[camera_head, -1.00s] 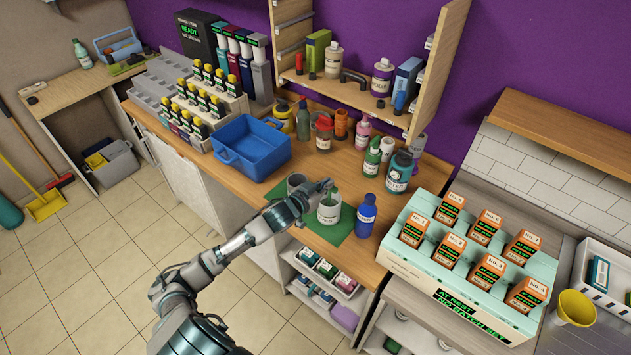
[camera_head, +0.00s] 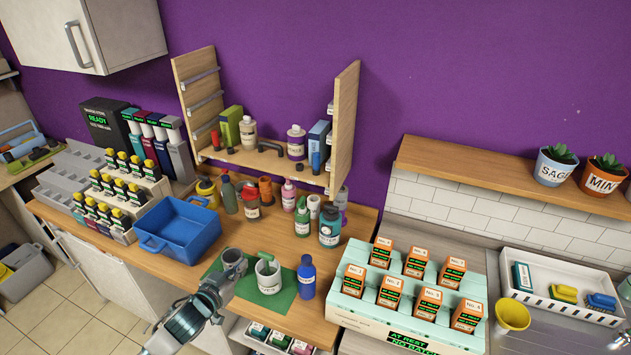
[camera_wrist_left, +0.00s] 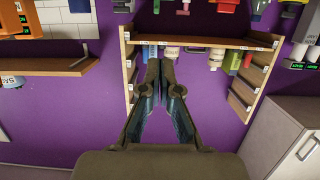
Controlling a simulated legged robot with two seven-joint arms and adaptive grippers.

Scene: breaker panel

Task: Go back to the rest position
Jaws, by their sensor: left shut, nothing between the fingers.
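My right gripper is in neither view. A pale green box (camera_head: 372,316) with several orange-labelled blocks stands at the right; its front display reads "AT REST".
A white labelled pot (camera_head: 268,277) and a blue bottle (camera_head: 307,278) stand on or beside the green mat (camera_head: 282,301). A blue tub (camera_head: 181,235) is left of them. Bottles crowd the bench below the open wooden shelf (camera_head: 252,157).

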